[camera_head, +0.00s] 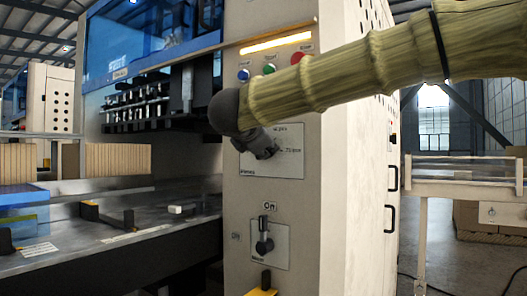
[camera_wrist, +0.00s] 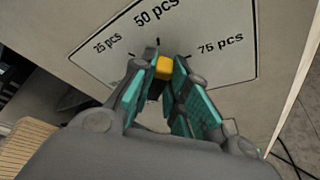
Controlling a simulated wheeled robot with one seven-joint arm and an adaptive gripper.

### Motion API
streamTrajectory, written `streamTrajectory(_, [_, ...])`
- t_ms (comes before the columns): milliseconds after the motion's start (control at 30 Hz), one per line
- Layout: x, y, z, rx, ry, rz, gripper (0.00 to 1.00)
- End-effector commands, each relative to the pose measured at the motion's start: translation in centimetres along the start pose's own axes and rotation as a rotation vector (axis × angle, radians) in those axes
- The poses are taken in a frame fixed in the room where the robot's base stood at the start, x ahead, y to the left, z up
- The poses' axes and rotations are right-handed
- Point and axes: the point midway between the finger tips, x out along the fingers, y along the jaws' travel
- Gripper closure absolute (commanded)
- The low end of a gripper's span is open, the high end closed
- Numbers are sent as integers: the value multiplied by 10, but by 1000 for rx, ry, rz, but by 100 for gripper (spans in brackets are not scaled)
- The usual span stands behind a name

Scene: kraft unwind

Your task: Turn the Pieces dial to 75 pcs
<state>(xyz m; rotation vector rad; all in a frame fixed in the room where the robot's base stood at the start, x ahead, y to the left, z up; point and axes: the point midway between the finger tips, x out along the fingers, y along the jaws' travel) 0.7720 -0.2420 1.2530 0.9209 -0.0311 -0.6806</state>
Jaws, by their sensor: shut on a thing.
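The Pieces plate (camera_head: 291,166) is a pale panel on the front of the machine's column; it also shows in the wrist view (camera_wrist: 225,62), with marks for 25 pcs, 50 pcs and 75 pcs. The dial (camera_wrist: 163,68) shows as a small orange-yellow piece between my fingertips, just below the 50 pcs tick. The rest of the dial is hidden by my fingers, so its exact setting is hard to tell. My gripper (camera_wrist: 161,78) is shut on the dial; in the head view my gripper (camera_head: 268,150) covers the dial.
Blue, green and red buttons (camera_head: 270,68) sit above the plate. A switch (camera_head: 264,240) marked On is below it, with a yellow part (camera_head: 262,287) lower down. A metal machine table (camera_head: 120,240) lies to the left. Black handles (camera_head: 391,200) stick out on the column's right side.

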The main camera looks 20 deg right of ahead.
Motion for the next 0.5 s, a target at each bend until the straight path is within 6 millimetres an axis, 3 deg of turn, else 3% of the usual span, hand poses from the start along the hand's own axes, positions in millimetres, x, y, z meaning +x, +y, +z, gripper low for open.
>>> streamTrajectory(500, [2,-4,-1,52,0,19,100])
